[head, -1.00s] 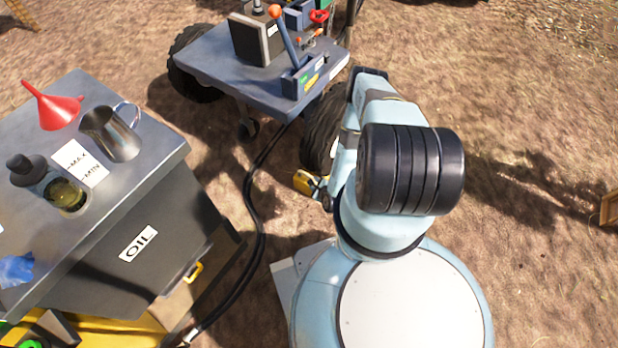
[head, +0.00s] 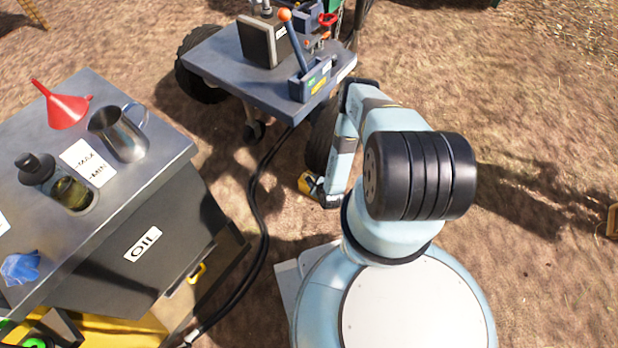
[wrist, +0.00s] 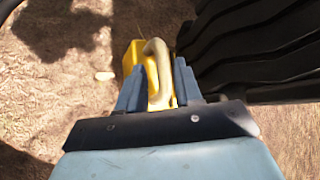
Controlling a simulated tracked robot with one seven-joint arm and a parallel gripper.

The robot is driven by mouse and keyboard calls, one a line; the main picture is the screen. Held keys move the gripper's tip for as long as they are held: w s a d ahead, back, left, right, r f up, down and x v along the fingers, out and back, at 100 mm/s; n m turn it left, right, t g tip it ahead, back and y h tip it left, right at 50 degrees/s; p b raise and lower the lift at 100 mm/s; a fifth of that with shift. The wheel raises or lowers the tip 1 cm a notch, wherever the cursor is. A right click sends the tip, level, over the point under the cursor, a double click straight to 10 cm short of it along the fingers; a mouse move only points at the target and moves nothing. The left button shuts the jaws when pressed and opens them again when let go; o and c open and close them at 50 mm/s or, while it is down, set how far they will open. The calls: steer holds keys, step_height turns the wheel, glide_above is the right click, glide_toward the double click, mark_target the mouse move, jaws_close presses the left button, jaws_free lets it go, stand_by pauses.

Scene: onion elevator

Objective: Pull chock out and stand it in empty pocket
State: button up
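The yellow chock (wrist: 132,56) with its curved yellow handle (wrist: 155,62) is on the ground against the dark ribbed tyre (wrist: 262,50) in the wrist view. My gripper (wrist: 165,68) is down at the chock, with one blue-grey finger on each side of the handle. Whether the fingers press on the handle is not clear. In the head view the chock (head: 305,183) shows at the foot of the cart's near wheel (head: 322,138), partly hidden by my gripper. I cannot make out an empty pocket.
The wheeled cart (head: 225,75) with levers is at the top. The grey oil bench (head: 165,165) stands at the left, holding a red funnel (head: 64,108), a metal jug (head: 122,135) and a blue cloth (head: 20,266). A black hose (head: 257,215) lies between bench and cart. Right ground is open.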

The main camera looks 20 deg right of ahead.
steer(key=shift+x, duration=3.1)
steer(key=shift+c, duration=0.5)
jaws_close()
steer(key=shift+s, duration=0.1)
